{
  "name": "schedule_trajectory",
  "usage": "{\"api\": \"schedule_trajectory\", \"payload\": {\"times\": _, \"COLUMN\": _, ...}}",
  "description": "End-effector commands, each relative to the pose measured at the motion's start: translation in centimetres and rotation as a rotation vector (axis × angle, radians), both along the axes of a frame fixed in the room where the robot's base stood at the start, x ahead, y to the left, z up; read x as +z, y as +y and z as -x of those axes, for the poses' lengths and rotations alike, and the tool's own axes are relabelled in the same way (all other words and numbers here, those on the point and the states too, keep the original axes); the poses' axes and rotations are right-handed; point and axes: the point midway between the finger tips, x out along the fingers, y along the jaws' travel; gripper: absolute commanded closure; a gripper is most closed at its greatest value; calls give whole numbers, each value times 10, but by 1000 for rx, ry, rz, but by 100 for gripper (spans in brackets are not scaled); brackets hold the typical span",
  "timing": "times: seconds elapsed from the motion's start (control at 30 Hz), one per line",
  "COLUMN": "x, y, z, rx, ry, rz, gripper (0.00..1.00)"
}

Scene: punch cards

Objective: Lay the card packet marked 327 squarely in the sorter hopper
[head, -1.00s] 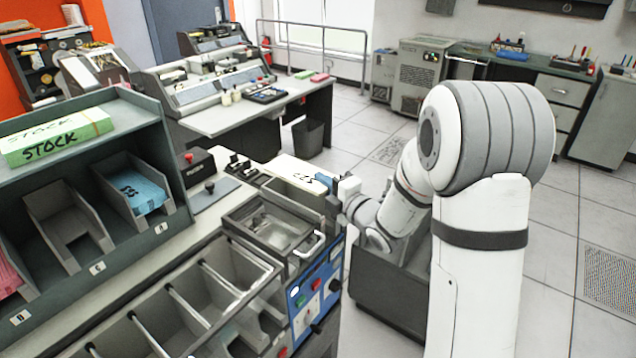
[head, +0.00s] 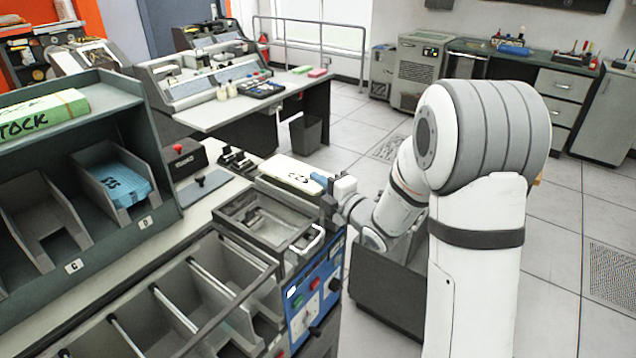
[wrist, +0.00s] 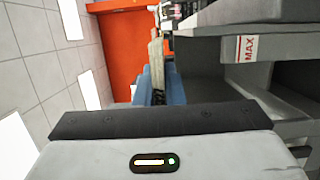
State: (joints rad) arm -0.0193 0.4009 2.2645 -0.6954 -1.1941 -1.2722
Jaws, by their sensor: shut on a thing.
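The cream card packet (head: 290,173) has dark, partly legible figures on its top, upside down in the head view. My gripper (head: 322,182) is shut on its right end with blue fingers. In the wrist view the packet's edge (wrist: 157,58) shows between the blue fingers (wrist: 146,84). The packet lies roughly flat over the grey sorter hopper (head: 284,197), behind the framed window of the sorter. The packet hides much of the hopper, and I cannot tell whether it touches the bottom. The wrist view shows a grey wall with a MAX label (wrist: 250,48) to the right.
A handle (head: 308,241) and a blue button panel (head: 318,290) are at the sorter's near right. Open sorter pockets (head: 180,305) lie in front. A rack (head: 75,190) at left holds a blue packet (head: 122,184) and a green stock box (head: 40,115).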

Motion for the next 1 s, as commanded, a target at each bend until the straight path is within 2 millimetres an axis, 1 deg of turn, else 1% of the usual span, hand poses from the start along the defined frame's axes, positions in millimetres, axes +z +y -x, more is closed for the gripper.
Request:
{"api": "schedule_trajectory", "payload": {"times": 0.27, "x": -6, "y": -1, "z": 0, "rx": -2, "ry": -1, "rz": 0, "gripper": 100}}
{"api": "schedule_trajectory", "payload": {"times": 0.7, "x": -27, "y": -2, "z": 1, "rx": -3, "ry": -2, "rz": 0, "gripper": 100}}
{"api": "schedule_trajectory", "payload": {"times": 1.0, "x": -30, "y": -3, "z": 2, "rx": -3, "ry": -1, "rz": 0, "gripper": 100}}
